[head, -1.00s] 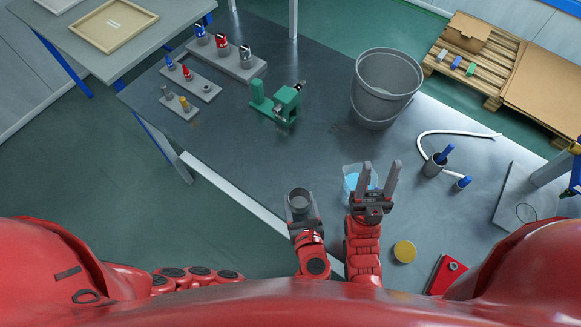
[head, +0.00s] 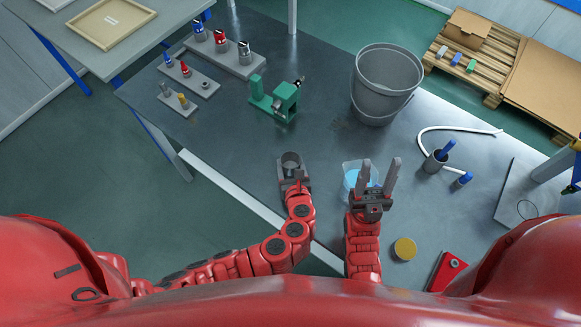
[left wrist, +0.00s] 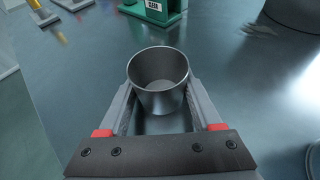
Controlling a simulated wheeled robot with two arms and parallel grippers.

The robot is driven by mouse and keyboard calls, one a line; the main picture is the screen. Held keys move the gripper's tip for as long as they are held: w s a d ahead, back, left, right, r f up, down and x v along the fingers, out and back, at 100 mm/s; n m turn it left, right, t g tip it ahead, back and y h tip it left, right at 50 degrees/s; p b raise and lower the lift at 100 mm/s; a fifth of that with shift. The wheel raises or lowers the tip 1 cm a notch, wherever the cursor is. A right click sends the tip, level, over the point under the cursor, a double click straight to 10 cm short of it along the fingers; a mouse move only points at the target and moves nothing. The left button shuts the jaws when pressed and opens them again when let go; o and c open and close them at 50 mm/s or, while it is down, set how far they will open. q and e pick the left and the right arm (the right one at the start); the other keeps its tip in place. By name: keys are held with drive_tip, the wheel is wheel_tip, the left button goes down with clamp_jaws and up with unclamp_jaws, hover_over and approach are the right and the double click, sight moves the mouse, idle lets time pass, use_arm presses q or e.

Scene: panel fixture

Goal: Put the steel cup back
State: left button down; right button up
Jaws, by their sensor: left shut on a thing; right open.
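The steel cup (head: 291,160) is a small grey open-topped cup. My left gripper (head: 293,172) is shut on it, over the table's near part. In the left wrist view the cup (left wrist: 158,78) is upright and looks empty, with a finger of my left gripper (left wrist: 160,108) on each side. My right gripper (head: 380,180) is open and empty, pointing away from me beside a clear container with blue contents (head: 350,178), which it partly hides. Whether the cup touches the table is hard to tell.
Grey holder boards (head: 226,62) with several coloured tools stand at the far left of the table (head: 230,125). A green vise (head: 277,102) and a grey bucket (head: 383,85) stand beyond the grippers. A yellow disc (head: 404,248) and a white hose (head: 455,130) lie to the right.

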use_arm(q)
drive_tip(key=shift+r, duration=0.1)
drive_tip(key=shift+c, duration=0.3)
unclamp_jaws()
drive_tip(key=shift+s+r, duration=0.1)
drive_tip(key=shift+s, duration=0.05)
drive_tip(key=p+v, duration=0.1)
drive_tip(key=v, duration=1)
drive_tip(key=shift+s+r, duration=0.15)
drive_tip(key=shift+s, duration=0.2)
drive_tip(key=shift+r, duration=0.1)
